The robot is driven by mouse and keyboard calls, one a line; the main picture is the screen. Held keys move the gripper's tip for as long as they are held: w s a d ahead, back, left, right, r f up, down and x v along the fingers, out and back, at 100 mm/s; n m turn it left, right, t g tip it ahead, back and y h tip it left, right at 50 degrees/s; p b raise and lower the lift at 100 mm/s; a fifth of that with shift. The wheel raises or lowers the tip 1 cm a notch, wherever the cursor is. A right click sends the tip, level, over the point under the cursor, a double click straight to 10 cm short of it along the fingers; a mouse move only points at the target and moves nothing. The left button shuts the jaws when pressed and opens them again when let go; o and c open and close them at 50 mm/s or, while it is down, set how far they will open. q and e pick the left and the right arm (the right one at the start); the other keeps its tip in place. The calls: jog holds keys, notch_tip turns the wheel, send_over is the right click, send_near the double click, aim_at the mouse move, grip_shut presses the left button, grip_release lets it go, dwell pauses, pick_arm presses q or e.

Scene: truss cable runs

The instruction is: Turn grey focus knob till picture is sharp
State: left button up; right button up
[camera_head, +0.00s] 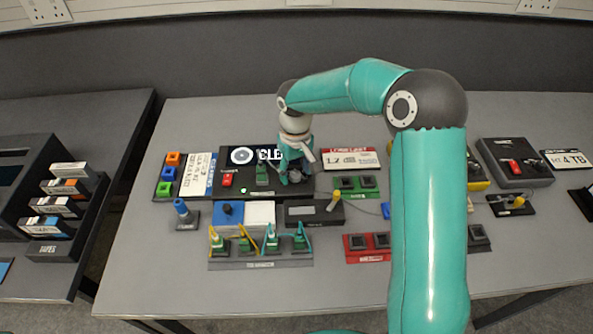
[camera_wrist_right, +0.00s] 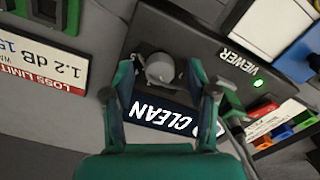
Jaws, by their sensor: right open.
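The grey focus knob (camera_wrist_right: 160,70) sits on the dark viewer (camera_wrist_right: 203,38) in the right wrist view. My right gripper (camera_wrist_right: 167,82) is open above the viewer, with one finger on each side of the knob in the picture. I cannot tell whether a finger touches it. The viewer screen (camera_wrist_right: 163,115) shows "CLEAN" in white letters with crisp-looking edges. In the head view the viewer (camera_head: 242,188) is partly covered by my right gripper (camera_head: 294,178), and only "CLE" shows on its screen. My left gripper is not in view.
A "LOSS LIMIT 1.2 dB" sign (camera_head: 350,159) stands right of the viewer. In front are a rack of green connectors (camera_head: 262,262), a blue and white box (camera_head: 260,213) and a blue-topped tool (camera_head: 182,208). A cartridge shelf (camera_head: 50,250) is on the left table.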

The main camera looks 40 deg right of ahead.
aim_at(295, 174)
notch_tip(295, 174, up, 12)
jog(key=shift+f, duration=0.25)
dwell(0.3)
